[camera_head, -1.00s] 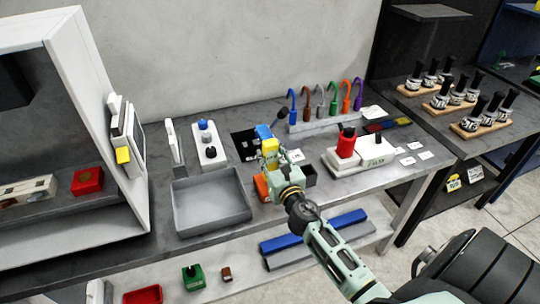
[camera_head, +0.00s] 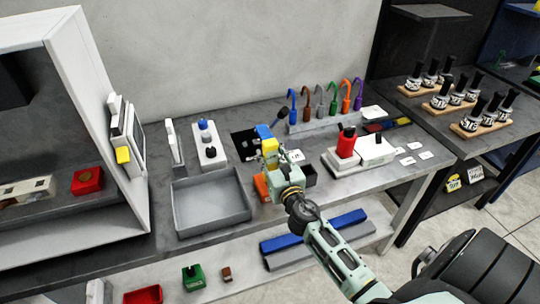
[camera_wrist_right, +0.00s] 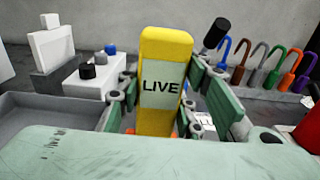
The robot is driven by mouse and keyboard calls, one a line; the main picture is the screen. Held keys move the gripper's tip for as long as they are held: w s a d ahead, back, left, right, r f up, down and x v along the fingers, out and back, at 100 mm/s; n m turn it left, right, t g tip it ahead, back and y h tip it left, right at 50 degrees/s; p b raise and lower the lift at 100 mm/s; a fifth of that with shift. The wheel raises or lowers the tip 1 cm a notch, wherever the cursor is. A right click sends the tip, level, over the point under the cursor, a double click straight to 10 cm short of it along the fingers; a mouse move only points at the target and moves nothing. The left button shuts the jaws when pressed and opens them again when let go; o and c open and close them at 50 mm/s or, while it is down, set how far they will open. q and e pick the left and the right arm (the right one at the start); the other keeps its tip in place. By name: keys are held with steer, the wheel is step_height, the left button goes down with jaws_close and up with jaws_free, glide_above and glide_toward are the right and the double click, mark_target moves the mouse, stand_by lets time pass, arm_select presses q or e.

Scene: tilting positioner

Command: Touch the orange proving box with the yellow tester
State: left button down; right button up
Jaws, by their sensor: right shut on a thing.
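My right gripper (camera_head: 277,163) is shut on the yellow tester (camera_head: 270,147), which stands upright between its fingers. In the right wrist view the tester (camera_wrist_right: 165,60) carries a pale label reading LIVE, and the green fingers (camera_wrist_right: 162,92) press its sides. The orange proving box (camera_head: 261,187) shows as a small patch low beside the gripper in the head view, mostly hidden by it. A bit of orange (camera_wrist_right: 140,131) also shows below the tester in the wrist view. I cannot tell whether tester and box touch. My left gripper is not in view.
A grey tray (camera_head: 212,228) lies left of the gripper. A white block with knobs (camera_head: 205,132) stands behind it. Several coloured hooks on a rack (camera_head: 325,121) stand at the back. A red and white unit (camera_head: 346,148) is to the right. A white cabinet (camera_head: 140,200) bounds the left.

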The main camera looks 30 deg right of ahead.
mark_target(270, 141)
steer(key=shift+r+p, duration=3.5)
steer(key=shift+r, duration=0.05)
steer(key=shift+f, duration=0.1)
